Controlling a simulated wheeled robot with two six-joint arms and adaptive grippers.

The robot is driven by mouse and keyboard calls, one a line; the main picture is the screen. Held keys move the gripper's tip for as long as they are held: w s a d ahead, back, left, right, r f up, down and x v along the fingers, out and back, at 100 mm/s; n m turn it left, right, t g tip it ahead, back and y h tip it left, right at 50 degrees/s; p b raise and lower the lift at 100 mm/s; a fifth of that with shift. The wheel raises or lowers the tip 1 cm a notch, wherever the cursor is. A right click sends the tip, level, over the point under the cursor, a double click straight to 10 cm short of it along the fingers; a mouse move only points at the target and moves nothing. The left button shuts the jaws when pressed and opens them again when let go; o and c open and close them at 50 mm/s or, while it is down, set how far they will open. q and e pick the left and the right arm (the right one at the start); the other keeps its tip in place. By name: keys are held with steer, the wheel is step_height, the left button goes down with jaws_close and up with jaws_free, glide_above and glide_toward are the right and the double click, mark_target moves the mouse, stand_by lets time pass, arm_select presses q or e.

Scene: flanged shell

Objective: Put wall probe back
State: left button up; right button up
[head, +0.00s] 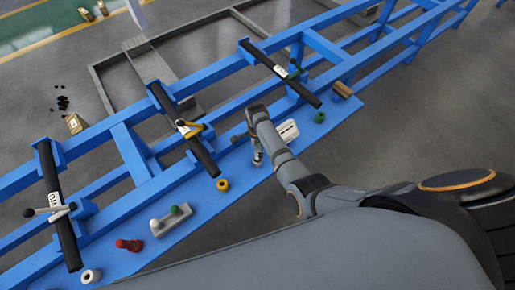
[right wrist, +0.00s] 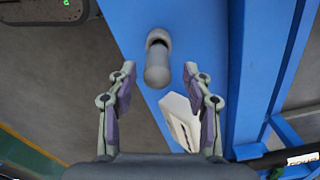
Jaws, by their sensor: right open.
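My right gripper (head: 250,147) hangs over the blue shelf. In the right wrist view its two fingers (right wrist: 159,72) are apart, with nothing clamped between them. A grey round-ended piece (right wrist: 157,62), which may be the wall probe, shows between and beyond the fingertips over the blue surface. I cannot tell whether a finger touches it. A white block (head: 287,130) lies right of the gripper on the shelf; it also shows in the right wrist view (right wrist: 180,118). My left gripper is not in view.
The blue shelf (head: 205,218) holds a yellow ring (head: 222,184), a green ring (head: 320,117), a red piece (head: 129,245), a white ring (head: 91,275) and a grey holder (head: 170,220). Black bars (head: 185,130) with handles lie across the blue frame behind.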

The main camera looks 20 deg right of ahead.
step_height(320, 180, up, 6)
steer(key=p, duration=0.5)
steer(key=shift+r, duration=0.25)
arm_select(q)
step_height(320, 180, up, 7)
arm_select(e)
steer(key=shift+f, duration=0.1)
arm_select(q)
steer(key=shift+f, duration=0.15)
arm_select(e)
steer(key=shift+w, duration=0.1)
